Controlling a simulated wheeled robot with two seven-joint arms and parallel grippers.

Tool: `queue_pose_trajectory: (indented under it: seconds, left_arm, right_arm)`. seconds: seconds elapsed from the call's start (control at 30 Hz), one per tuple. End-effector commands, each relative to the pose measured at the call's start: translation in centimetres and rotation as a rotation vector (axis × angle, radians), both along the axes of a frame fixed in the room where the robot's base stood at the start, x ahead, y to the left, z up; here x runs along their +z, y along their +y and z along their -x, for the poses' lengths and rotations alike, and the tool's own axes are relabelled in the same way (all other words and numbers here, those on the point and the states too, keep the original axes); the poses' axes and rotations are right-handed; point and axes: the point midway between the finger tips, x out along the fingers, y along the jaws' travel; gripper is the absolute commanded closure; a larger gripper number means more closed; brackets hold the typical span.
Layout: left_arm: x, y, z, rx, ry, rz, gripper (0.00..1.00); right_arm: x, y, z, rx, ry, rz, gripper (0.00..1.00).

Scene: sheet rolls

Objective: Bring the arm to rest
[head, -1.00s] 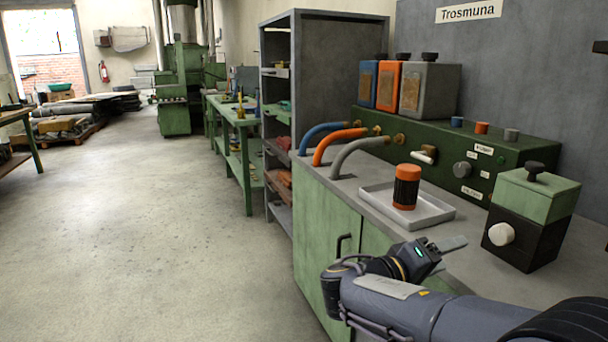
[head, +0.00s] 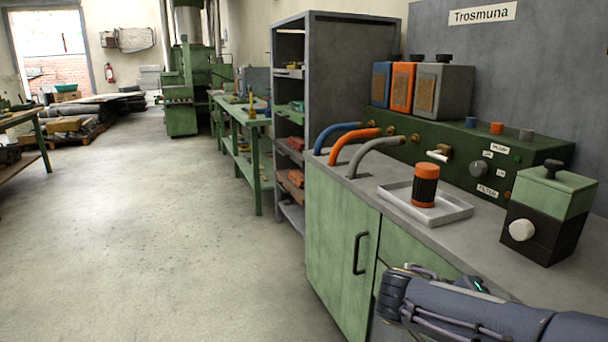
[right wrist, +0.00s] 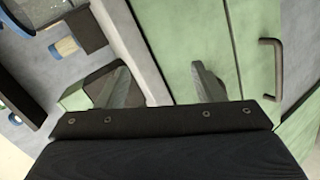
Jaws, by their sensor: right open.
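My right arm (head: 470,310) comes in at the lower right of the head view, in front of the green cabinet. In that view its gripper fingers are hidden behind the arm. In the right wrist view the two fingers of my right gripper (right wrist: 163,88) stand wide apart with nothing between them. The cabinet front and counter edge show beyond them. My left gripper is in neither view.
On the counter, an orange-and-black canister (head: 425,184) stands upright in a grey tray (head: 459,212). A green-and-black box (head: 543,222) with a white knob stands to the right. The cabinet door handle (head: 359,253) sticks out near my arm. The floor at left is clear.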

Motion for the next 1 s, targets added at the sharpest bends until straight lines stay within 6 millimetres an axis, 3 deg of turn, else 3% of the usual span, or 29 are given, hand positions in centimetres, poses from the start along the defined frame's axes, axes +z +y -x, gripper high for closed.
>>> queue_pose_trajectory:
  seconds: [0.1, 0.2, 0.27, 0.4, 0.6, 0.9, 0.93, 1.0]
  left_arm:
    - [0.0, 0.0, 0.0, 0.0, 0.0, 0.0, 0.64]
    - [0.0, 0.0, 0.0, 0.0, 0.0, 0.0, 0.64]
    - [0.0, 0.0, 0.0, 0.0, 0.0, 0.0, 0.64]
    - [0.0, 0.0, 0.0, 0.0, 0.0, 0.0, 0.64]
    - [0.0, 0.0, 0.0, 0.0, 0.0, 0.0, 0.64]
    - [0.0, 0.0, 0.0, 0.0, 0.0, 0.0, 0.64]
    - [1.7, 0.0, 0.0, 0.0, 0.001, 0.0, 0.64]
    - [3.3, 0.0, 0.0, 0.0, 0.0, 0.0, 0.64]
  right_arm:
    - [-3.1, -1.5, 3.4, -0.024, 0.084, -0.198, 0.39]
    - [-5.8, -1.6, 6.9, -0.029, 0.148, -0.408, 0.39]
    - [-7.4, -1.0, 9.5, -0.023, 0.172, -0.563, 0.39]
    - [-9.7, 2.3, 15.1, 0.024, 0.152, -0.925, 0.39]
    - [-9.9, 6.9, 19.0, 0.1, 0.017, -1.22, 0.39]
    - [-9.0, 11.2, 21.0, 0.18, -0.232, -1.418, 0.39]
    - [-7.2, 11.2, 20.9, 0.18, -0.218, -1.418, 0.39]
    - [-5.6, 11.2, 20.9, 0.181, -0.212, -1.416, 0.39]
